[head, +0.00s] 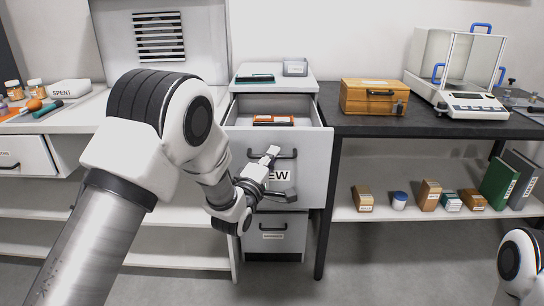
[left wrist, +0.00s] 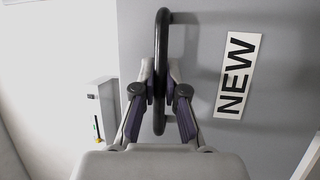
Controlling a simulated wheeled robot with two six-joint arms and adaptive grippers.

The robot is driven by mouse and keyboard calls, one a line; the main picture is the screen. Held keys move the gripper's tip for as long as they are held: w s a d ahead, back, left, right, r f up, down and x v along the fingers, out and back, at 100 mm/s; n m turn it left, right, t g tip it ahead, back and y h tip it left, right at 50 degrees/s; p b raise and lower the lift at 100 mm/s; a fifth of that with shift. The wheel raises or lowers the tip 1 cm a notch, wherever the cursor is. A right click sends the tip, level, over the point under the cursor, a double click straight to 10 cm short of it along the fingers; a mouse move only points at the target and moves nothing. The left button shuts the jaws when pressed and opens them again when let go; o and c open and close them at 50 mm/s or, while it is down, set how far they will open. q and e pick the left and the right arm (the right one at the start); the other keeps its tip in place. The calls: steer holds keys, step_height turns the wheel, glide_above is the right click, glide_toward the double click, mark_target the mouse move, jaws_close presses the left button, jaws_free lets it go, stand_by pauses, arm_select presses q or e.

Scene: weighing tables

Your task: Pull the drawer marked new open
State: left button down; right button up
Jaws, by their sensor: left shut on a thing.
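The drawer marked NEW (head: 314,165) stands out from its white cabinet, with its inside showing from above. An orange and dark item (head: 272,120) lies in it. My left gripper (head: 277,174) is at the drawer's front and partly covers the NEW label. In the left wrist view, its two fingers (left wrist: 160,88) are closed around the black bar handle (left wrist: 162,40). The NEW label (left wrist: 236,75) is to the right of the handle there. My right arm shows only in part at the lower right of the head view, and its gripper is out of frame.
A lower drawer (head: 275,236) is below, shut. On the dark table to the right stand a wooden box (head: 374,97) and a balance (head: 470,104). A shelf below holds small boxes and binders. A left table (head: 85,108) holds a SPENT box (head: 69,88) and bottles.

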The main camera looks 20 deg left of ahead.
arm_select(q)
steer(key=shift+s+d, duration=0.1)
steer(key=shift+s, duration=0.3)
arm_select(e)
steer(key=shift+s+d, duration=0.15)
steer(key=shift+s, duration=0.3)
arm_select(q)
steer(key=c, duration=1.2)
jaws_free()
steer(key=shift+s, duration=0.1)
steer(key=v, duration=1.1)
steer(key=shift+s, duration=0.35)
steer(key=shift+f, duration=0.1)
